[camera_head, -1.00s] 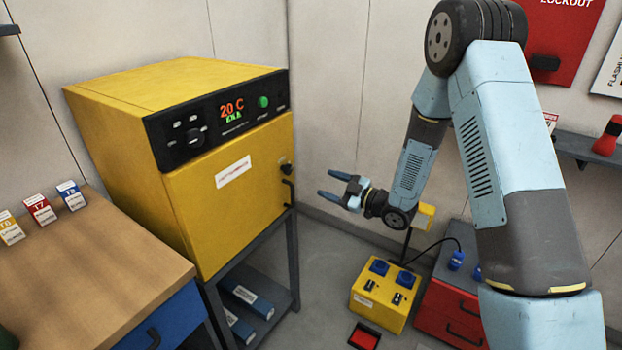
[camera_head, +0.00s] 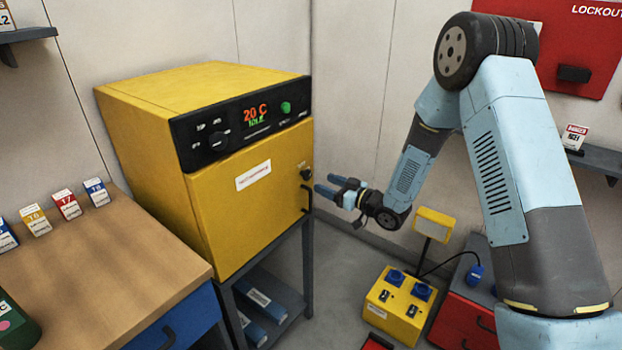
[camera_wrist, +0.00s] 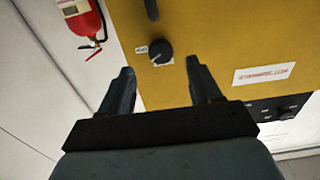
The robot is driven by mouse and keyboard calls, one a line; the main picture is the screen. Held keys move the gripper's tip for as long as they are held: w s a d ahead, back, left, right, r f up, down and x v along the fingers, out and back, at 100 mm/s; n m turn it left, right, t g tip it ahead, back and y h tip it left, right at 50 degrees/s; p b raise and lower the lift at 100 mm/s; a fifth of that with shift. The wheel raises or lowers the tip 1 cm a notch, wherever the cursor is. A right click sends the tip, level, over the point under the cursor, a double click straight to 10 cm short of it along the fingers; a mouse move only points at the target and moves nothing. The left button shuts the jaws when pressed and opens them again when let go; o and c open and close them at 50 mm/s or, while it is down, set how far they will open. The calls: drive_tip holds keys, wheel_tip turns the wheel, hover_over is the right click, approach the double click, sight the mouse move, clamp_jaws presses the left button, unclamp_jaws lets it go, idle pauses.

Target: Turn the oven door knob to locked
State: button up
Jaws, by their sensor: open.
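The yellow oven (camera_head: 235,205) stands on a grey stand, its door closed. The black door knob (camera_head: 306,174) is at the door's right edge, above the dark door handle (camera_head: 305,200). My gripper (camera_head: 322,190) is open and empty, just right of the knob in the head view. In the wrist view the knob (camera_wrist: 160,51) lies ahead, between the lines of my open fingers (camera_wrist: 162,85) and beyond their tips, apart from them. A small label sits beside the knob; its text is too small to read.
A wooden bench (camera_head: 95,270) with small labelled boxes stands left. A yellow socket box (camera_head: 395,305) and a red drawer unit (camera_head: 462,320) are at lower right. A red fire extinguisher (camera_wrist: 80,18) hangs on the wall in the wrist view.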

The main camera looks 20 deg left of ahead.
sight(309, 176)
drive_tip(key=x, duration=0.7)
drive_tip(key=c, duration=1)
